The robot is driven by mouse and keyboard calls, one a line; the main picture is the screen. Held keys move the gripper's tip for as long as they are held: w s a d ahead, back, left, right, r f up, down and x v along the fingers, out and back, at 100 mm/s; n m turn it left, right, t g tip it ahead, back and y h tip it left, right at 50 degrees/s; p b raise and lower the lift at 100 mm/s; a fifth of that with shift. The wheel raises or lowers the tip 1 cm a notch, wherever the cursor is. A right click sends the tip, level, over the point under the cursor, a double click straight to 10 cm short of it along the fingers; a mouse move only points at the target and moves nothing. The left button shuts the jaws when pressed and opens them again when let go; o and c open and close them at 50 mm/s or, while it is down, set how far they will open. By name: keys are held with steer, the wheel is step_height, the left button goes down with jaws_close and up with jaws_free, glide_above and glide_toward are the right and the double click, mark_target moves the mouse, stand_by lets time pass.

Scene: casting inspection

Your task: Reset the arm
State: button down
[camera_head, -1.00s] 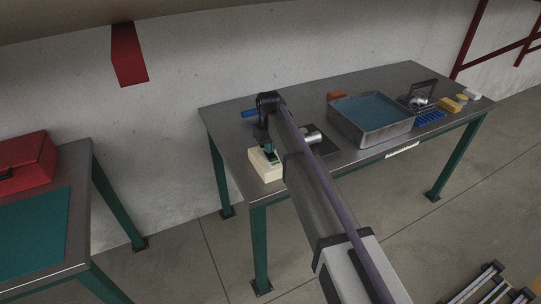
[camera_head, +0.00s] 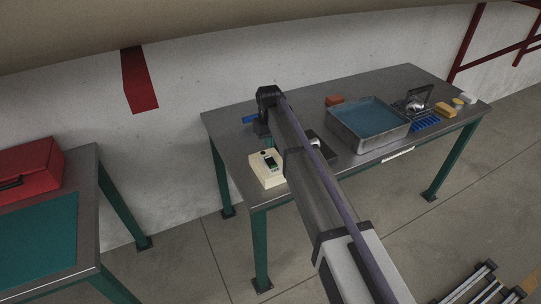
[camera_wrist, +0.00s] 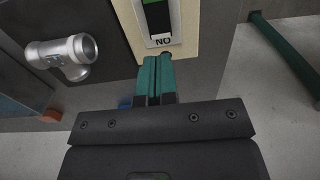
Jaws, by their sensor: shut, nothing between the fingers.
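My gripper shows in the wrist view (camera_wrist: 156,78) with its two teal fingers pressed together, shut and empty. The fingertips are close to the edge of a cream box with a dark switch (camera_wrist: 158,20) and a label reading "NO"; I cannot tell whether they touch it. In the head view the cream box (camera_head: 264,172) stands at the left front corner of the steel table (camera_head: 232,129). My arm reaches over the table there and hides the gripper's fingers. A grey metal pipe casting (camera_wrist: 62,56) lies beside the box in the wrist view.
A metal tray with blue inside (camera_head: 378,143) stands mid-table. A dark fixture (camera_head: 420,93), a blue rack (camera_head: 427,123) and a yellow block (camera_head: 445,109) are at the right. A red toolbox (camera_head: 28,165) sits on the left table. Floor between the tables is clear.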

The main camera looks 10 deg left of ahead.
steer(key=shift+r, duration=0.3)
steer(key=shift+s, duration=0.15)
steer(key=s+d+m, duration=0.7)
steer(key=s+d, duration=2)
steer(key=d, duration=0.4)
steer(key=shift+s, duration=0.4)
steer(key=shift+d, duration=0.1)
